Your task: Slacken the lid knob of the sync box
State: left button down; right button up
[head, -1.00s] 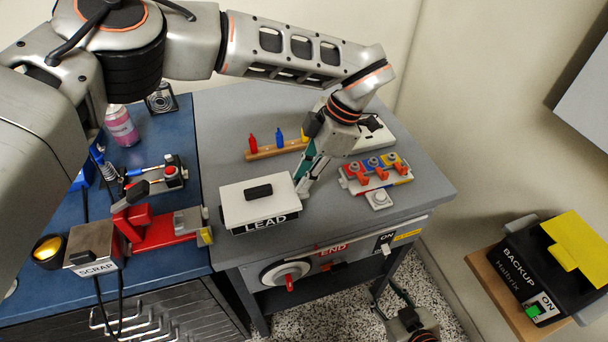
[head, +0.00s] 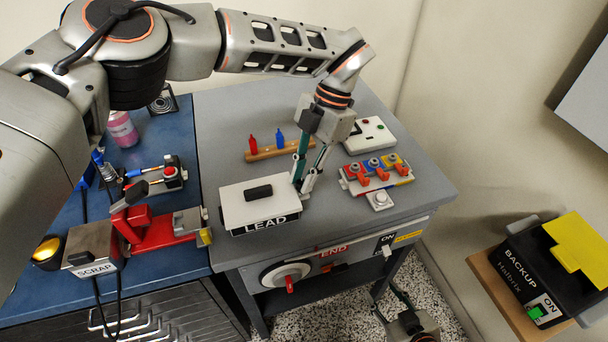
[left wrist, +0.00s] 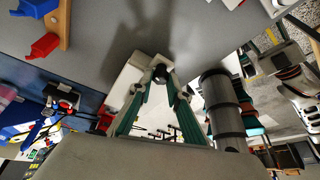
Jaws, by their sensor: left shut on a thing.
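A white box with a black grip on top and a LEAD label (head: 262,211) stands at the front left of the grey bench. No label names it as the sync box. My left gripper (head: 303,188) points down at the right end of this box. In the left wrist view its fingertips (left wrist: 162,72) close around a small dark round knob (left wrist: 161,71), with the white box (left wrist: 127,80) behind. The head view hides the knob behind the fingers. Part of my right arm, with its gripper (head: 390,311), shows at the bottom edge; its jaws are unclear.
A wooden rack (head: 270,152) with red and blue pegs stands behind the box. A coloured switch block (head: 376,172) and a white button box (head: 371,133) stand to the right. The red clamp (head: 150,224) is on the blue bench to the left. The bench front carries a dial (head: 286,275).

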pick_arm(q)
jog(key=shift+n, duration=0.6)
jog(key=c, duration=1.9)
grip_release()
